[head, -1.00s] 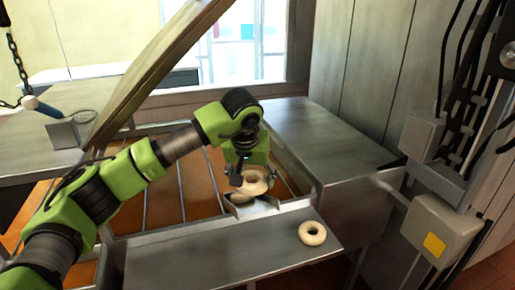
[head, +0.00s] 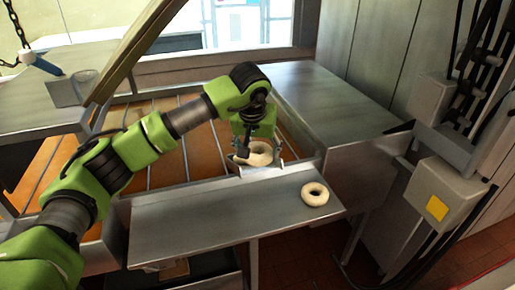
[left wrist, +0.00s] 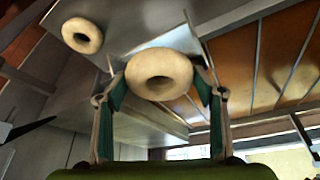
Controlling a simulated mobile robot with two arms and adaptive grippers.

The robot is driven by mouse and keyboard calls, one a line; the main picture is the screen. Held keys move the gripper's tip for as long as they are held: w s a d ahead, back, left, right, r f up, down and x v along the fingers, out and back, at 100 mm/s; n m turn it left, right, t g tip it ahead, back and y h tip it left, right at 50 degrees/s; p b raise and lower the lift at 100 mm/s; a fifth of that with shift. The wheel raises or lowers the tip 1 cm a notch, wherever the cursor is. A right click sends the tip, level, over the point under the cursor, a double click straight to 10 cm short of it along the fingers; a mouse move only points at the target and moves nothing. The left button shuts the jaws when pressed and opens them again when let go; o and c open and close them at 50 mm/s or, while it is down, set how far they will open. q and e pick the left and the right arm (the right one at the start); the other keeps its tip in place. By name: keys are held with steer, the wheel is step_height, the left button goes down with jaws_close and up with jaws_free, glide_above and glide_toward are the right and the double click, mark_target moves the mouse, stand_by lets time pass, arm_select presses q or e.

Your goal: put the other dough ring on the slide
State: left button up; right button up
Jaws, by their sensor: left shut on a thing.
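My left gripper (head: 261,153) is shut on a pale dough ring (head: 259,158) and holds it at or just above a small metal slide (head: 250,172) by the inner edge of the front shelf. I cannot tell whether ring and slide touch. In the left wrist view the held dough ring (left wrist: 160,74) sits between the two fingers, its hole facing the camera. A second dough ring (head: 315,194) lies flat on the right part of the front shelf, apart from the gripper. My right gripper is not in view.
The metal front shelf (head: 200,225) is bare left of the second ring. Behind it is a trough with brown liquid (head: 165,165) and metal bars. A metal counter (head: 330,105) stands at the right, and a slanted panel (head: 130,55) rises at the left.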

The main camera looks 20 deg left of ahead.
arm_select(q)
steer(key=o, duration=1.2)
steer(key=v, duration=1.2)
steer(key=shift+w, duration=0.1)
stand_by(0.4)
